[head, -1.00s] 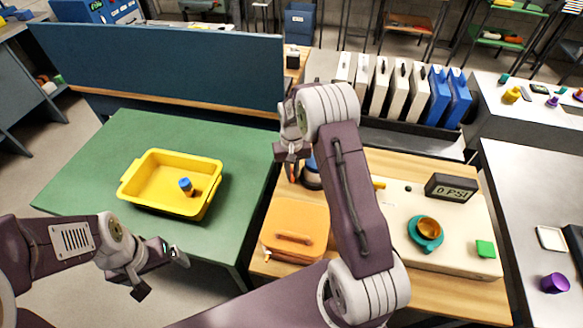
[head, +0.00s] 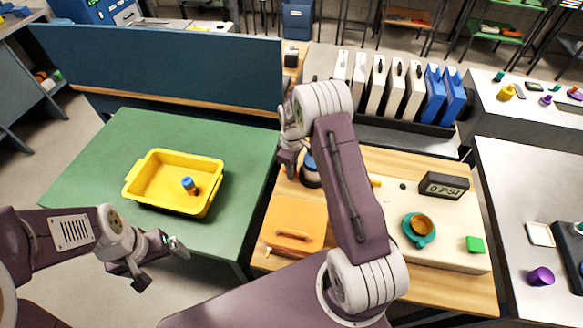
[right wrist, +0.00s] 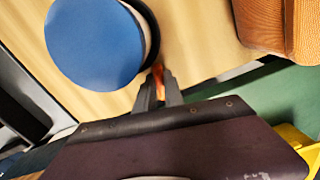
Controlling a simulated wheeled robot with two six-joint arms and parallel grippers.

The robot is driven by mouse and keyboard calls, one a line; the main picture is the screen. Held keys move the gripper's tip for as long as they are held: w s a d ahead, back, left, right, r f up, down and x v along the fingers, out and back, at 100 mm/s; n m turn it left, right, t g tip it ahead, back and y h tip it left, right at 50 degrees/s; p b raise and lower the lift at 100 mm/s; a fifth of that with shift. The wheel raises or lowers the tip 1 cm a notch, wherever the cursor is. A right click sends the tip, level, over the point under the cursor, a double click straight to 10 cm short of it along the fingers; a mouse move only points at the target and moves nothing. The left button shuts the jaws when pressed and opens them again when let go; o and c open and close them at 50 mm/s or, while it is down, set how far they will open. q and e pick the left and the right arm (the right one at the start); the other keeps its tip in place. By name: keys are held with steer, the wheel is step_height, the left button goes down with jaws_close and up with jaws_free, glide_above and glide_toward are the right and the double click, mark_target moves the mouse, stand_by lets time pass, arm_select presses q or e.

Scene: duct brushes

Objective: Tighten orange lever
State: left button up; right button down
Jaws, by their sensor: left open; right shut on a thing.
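The orange lever (right wrist: 158,73) shows as a small orange piece between the fingers of my right gripper (right wrist: 158,92) in the right wrist view. That gripper is shut on it, beside a round canister with a blue top (right wrist: 95,42) and dark rim. In the head view my right gripper (head: 288,165) is at the left edge of the wooden table, left of the canister (head: 310,168); my arm hides part of this area. My left gripper (head: 160,265) is open and empty, in front of the green table.
A yellow tray (head: 135,185) holding a blue-capped piece (head: 189,185) stands on the green table (head: 90,190). An orange case (head: 296,222) lies close in front of the canister. A pale unit with a "0 PSI" display (head: 443,186) is to the right. A blue partition (head: 160,70) stands behind.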

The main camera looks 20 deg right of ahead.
steer(key=shift+w+r+n, duration=0.1)
steer(key=shift+w+n, duration=0.05)
steer(key=shift+n, duration=0.95)
steer(key=c, duration=1.7)
jaws_free()
step_height(320, 180, up, 9)
